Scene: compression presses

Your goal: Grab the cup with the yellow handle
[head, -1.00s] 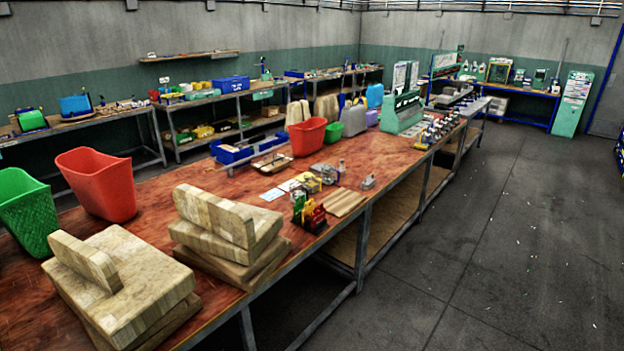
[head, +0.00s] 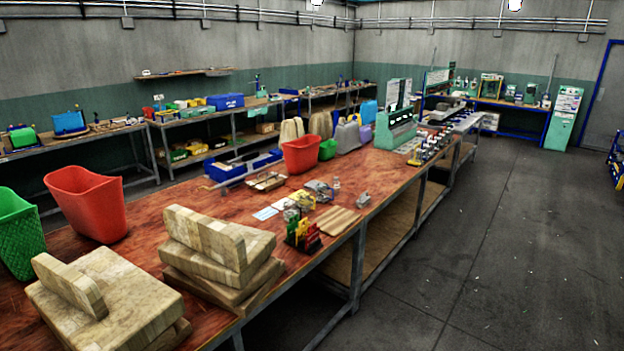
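I cannot make out a cup with a yellow handle. Small yellow items (head: 303,200) stand on the red-brown workbench (head: 150,255), too small to tell what they are. Neither of my grippers is in view.
Stacked wooden blocks (head: 218,250) crowd the near bench. A red bin (head: 85,205) and a green bin (head: 18,235) stand at the left. A smaller red bin (head: 300,154) and a green machine (head: 396,131) stand farther along. The grey floor (head: 500,230) at the right is open.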

